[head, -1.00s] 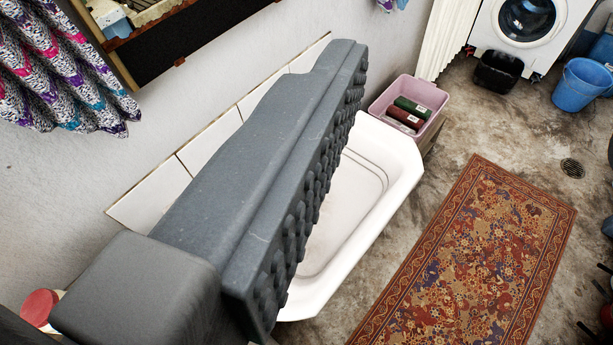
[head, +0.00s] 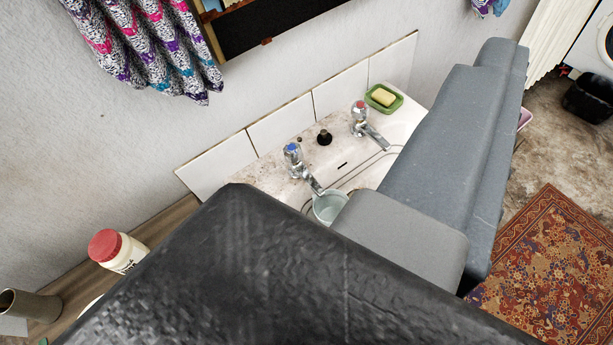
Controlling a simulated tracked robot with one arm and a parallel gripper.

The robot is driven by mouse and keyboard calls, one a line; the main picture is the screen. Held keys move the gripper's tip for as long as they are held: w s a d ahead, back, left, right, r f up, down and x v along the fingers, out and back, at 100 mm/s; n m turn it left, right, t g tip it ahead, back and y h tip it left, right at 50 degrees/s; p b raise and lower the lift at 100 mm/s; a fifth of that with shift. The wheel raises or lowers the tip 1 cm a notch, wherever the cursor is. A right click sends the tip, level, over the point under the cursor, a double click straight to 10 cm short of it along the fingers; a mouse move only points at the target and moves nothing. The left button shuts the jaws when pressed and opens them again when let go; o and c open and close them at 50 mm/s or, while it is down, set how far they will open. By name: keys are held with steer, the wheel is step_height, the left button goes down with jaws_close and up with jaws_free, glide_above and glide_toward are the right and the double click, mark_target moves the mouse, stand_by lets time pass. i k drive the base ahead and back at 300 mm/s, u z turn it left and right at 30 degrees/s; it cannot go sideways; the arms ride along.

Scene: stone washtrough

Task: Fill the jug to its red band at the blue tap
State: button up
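The blue tap (head: 293,158), chrome with a blue-marked knob, stands at the back left of the white trough. A pale, clear, round-rimmed vessel (head: 330,207), probably the jug, is under or beside its spout. Its lower part is hidden by my gripper, and no red band shows. I cannot tell whether water is running. One large grey finger of my gripper (head: 450,160) reaches across the right of the view, close to the vessel. A black part of mine covers the bottom. The other finger cannot be made out, so the opening and any hold are hidden.
A red-marked tap (head: 359,118) stands right of the blue one, with a black plug (head: 324,137) between them. A green soap dish (head: 384,98) sits at the back right. A red-lidded tub (head: 118,250) is on the left ledge. A rug (head: 560,270) covers the right floor.

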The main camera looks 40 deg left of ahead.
mark_target(292, 151)
steer(key=k, duration=1)
steer(key=z, duration=0.65)
steer(key=i, duration=0.85)
steer(key=u, duration=1.4)
